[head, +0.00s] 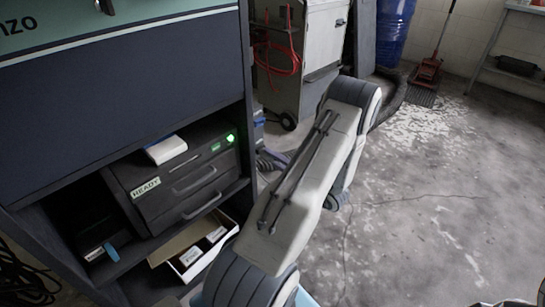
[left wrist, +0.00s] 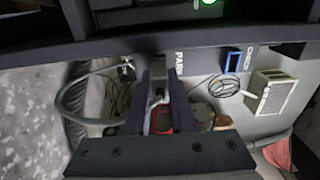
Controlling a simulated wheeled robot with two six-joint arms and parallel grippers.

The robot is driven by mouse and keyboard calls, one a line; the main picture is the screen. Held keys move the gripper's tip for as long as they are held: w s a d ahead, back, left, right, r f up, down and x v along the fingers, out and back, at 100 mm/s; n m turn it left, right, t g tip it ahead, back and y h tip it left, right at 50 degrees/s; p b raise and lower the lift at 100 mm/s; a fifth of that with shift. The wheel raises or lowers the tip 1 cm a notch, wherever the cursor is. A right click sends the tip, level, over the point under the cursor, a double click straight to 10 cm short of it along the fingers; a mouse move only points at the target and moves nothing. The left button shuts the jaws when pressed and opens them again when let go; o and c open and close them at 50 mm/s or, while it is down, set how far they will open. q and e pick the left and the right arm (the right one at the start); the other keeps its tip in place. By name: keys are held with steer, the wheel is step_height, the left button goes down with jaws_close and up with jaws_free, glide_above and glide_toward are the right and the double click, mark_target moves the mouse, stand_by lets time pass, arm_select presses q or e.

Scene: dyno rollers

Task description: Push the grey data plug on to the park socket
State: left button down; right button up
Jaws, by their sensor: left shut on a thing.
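In the left wrist view my left gripper (left wrist: 158,84) points at the underside of a dark shelf edge, its two dark fingers closed around a small grey piece. That piece looks like the grey data plug (left wrist: 158,92), though the fingers hide most of it. A white PARK label (left wrist: 180,63) is just right of the fingertips. The park socket itself is hidden behind the fingers, so I cannot tell whether the plug touches it. In the head view my pale arm link crosses the middle and the gripper is not clearly visible. My right gripper is not in view.
A blue socket (left wrist: 233,60) and a pale vented box (left wrist: 272,94) are right of the gripper, with loose black cables near. The cabinet holds a dark READY unit (head: 180,178) with a green light and an open carton (head: 195,246). Floor (head: 430,225) to the right is clear.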

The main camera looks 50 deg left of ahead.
arm_select(q)
steer(key=shift+a, duration=0.3)
steer(key=c, duration=0.7)
jaws_free()
steer(key=shift+w+d+p, duration=0.2)
steer(key=shift+d+p, duration=0.35)
steer(key=shift+d, duration=1.2)
steer(key=shift+w+d+p, duration=0.15)
steer(key=shift+d+p, duration=0.35)
steer(key=shift+d, duration=1.2)
steer(key=shift+w+d+p, duration=0.2)
steer(key=shift+d+p, duration=0.35)
steer(key=shift+d, duration=1.2)
